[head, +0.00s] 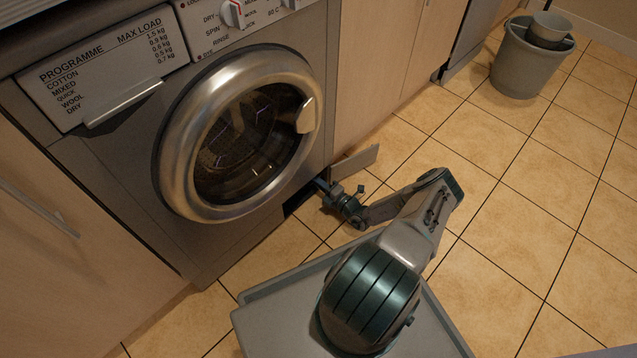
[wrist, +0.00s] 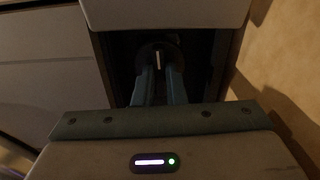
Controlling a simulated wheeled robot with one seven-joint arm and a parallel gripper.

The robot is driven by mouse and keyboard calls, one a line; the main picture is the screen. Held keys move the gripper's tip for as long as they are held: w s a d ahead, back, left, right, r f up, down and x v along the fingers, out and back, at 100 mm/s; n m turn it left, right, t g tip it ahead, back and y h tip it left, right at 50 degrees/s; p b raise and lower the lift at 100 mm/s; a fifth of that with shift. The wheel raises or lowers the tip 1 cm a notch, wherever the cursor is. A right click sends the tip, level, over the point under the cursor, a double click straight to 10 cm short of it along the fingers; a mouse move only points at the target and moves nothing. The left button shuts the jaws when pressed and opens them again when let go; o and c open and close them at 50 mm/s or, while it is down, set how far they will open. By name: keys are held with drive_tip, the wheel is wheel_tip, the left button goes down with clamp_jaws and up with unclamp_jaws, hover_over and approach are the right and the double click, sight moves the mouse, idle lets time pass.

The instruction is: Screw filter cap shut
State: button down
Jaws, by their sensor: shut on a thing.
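The washing machine (head: 130,180) has a low filter opening at its front bottom right, with the small flap (head: 355,162) swung open to the right. In the wrist view the round dark filter cap (wrist: 148,51) sits inside the dark opening, with a pale upright mark or ridge at its middle. My gripper (wrist: 159,69) reaches straight into the opening, its two fingers close together and shut on the cap's grip. In the head view my gripper (head: 321,185) is at the opening, and the cap is hidden. The cap's thread and seating cannot be seen.
The round door (head: 175,150) of the machine is closed above the opening. A grey tray (head: 262,312) is in front, below my arm. A grey bucket (head: 515,70) holding a smaller pot (head: 550,25) stands at the back right. The tiled floor to the right is clear.

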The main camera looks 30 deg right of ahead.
drive_tip(key=c, duration=1.5)
unclamp_jaws()
drive_tip(key=p+v, duration=0.4)
drive_tip(key=v, duration=0.9)
drive_tip(key=shift+s+d, duration=0.1)
drive_tip(key=shift+s, duration=0.3)
